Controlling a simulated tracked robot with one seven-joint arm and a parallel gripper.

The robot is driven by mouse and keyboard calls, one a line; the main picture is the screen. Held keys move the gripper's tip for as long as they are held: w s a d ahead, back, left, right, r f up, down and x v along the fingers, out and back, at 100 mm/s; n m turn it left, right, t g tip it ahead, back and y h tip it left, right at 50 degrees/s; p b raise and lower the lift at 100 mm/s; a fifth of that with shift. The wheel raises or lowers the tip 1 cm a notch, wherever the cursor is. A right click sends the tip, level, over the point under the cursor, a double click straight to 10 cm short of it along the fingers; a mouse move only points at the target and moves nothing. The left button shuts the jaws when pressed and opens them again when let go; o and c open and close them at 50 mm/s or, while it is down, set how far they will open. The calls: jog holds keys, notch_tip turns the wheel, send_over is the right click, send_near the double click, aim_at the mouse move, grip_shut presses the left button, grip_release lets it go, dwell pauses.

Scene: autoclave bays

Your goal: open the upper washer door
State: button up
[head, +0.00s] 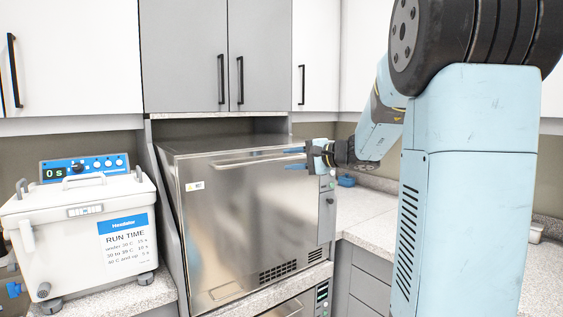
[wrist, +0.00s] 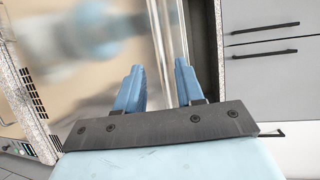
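The upper washer is a steel box, and its door (head: 255,215) appears shut. A horizontal bar handle (head: 240,163) runs along the door's top edge. My gripper (head: 288,159) is at the handle's right end, its two blue fingers apart, one above the other. In the wrist view, which is turned on its side, the handle (wrist: 160,30) runs into the gap between the open fingertips of my gripper (wrist: 159,66). I cannot tell whether the fingers reach around the bar or stop short of it. Neither finger clearly touches it.
A white bath-like unit (head: 85,215) with a blue panel stands on the left. A lower appliance (head: 300,305) sits under the granite ledge. Grey cupboards (head: 185,55) hang above. The counter (head: 365,212) on the right is mostly clear, with a small blue item (head: 346,181) at its back.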

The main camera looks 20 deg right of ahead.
aim_at(276, 161)
jog(key=x, duration=0.5)
jog(key=shift+w+a+f, duration=0.1)
jog(key=shift+w+a, duration=0.15)
jog(key=shift+w, duration=0.05)
jog(key=shift+c, duration=0.4)
grip_shut()
jog(key=shift+s+d, duration=0.1)
